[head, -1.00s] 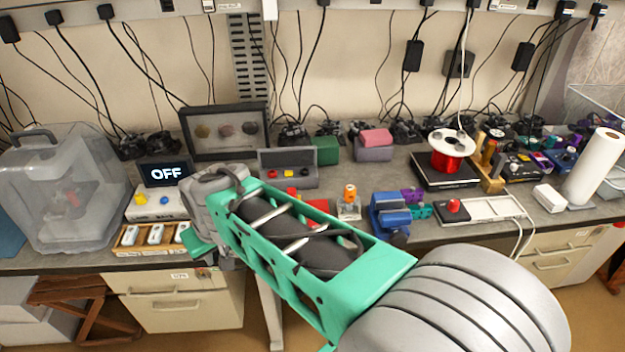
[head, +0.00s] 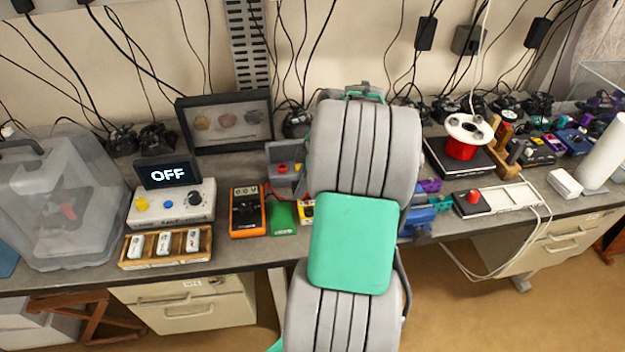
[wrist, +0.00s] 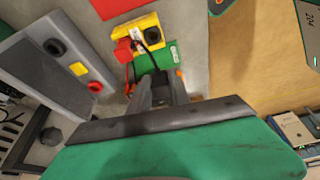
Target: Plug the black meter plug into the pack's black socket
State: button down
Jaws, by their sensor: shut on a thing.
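In the wrist view my gripper (wrist: 160,80) is shut; a black lead (wrist: 151,58) runs to its fingertips, and the black plug there is mostly hidden between the fingers. Just beyond the tips is the pack, green (wrist: 146,62) with a yellow block (wrist: 143,24). The block has a round black socket (wrist: 153,35), and a red plug (wrist: 123,50) sits at its left side. The held plug looks apart from the socket. In the head view the orange meter (head: 247,210) stands left of the green pack (head: 284,218); my arm hides the gripper.
In the head view an OFF display box (head: 170,190) and a wooden tray (head: 135,262) lie left of the meter. A red-wire spool (head: 462,150) stands right.

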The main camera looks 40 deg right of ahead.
jog(key=shift+n, duration=0.6)
jog(key=shift+s+d+f+b, duration=0.35)
jog(key=shift+f+b, duration=0.3)
jog(key=shift+f, duration=0.3)
jog(key=shift+s+d+f+b, duration=0.25)
jog(key=shift+d+f+b, duration=0.3)
jog(key=shift+f, duration=0.4)
jog(key=shift+s+d+f+b, duration=0.3)
jog(key=shift+f+b, duration=0.4)
jog(key=shift+f, duration=0.25)
jog(key=shift+d+f+b, duration=0.1)
jog(key=shift+b, duration=0.45)
jog(key=shift+s+f+b, duration=0.1)
jog(key=shift+f+b, duration=0.7)
jog(key=shift+b, duration=0.35)
jog(key=c, duration=1.1)
grip_release()
